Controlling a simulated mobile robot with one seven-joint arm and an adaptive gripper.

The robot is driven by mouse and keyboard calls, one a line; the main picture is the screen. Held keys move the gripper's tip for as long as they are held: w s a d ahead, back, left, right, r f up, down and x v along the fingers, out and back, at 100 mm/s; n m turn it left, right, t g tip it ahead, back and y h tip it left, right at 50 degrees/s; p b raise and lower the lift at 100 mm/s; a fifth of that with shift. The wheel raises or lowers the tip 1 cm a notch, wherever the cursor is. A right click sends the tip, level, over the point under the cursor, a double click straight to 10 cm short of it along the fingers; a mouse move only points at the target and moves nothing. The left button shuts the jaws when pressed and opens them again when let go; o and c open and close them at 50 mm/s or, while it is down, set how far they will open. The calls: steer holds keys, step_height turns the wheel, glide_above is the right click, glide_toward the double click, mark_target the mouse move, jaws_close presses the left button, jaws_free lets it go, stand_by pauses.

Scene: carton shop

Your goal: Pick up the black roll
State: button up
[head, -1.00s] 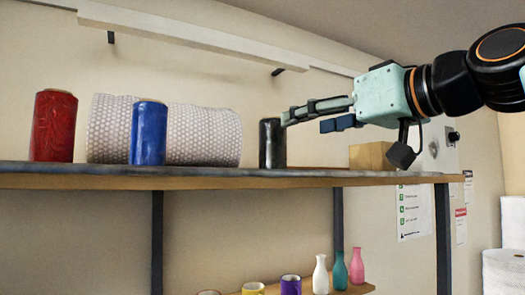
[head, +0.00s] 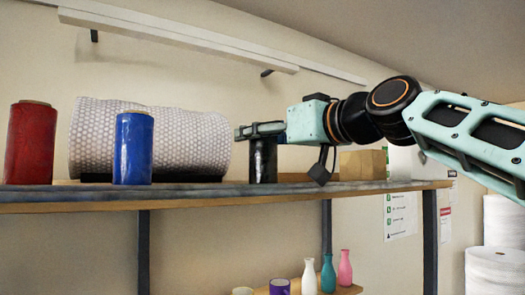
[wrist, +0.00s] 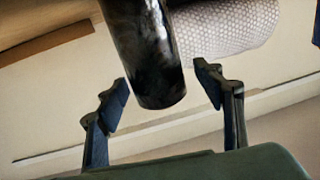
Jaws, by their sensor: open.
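The black roll (head: 263,161) stands upright on the shelf, right of the bubble-wrap roll. My gripper (head: 246,131) is at the top of the black roll in the head view, its fingers level and pointing left. In the wrist view the black roll (wrist: 146,65) reaches in from the top, and its near end lies between the two open fingertips (wrist: 163,82). Gaps show on both sides, wider on the right. The fingers partly hide the top of the roll in the head view.
A cardboard box (head: 362,164) is to the right. Bottles (head: 328,273) and cups stand on a lower shelf.

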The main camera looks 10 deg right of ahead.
steer(key=shift+w, duration=0.3)
steer(key=shift+c, duration=0.3)
steer(key=c, duration=1.4)
steer(key=shift+r, duration=0.15)
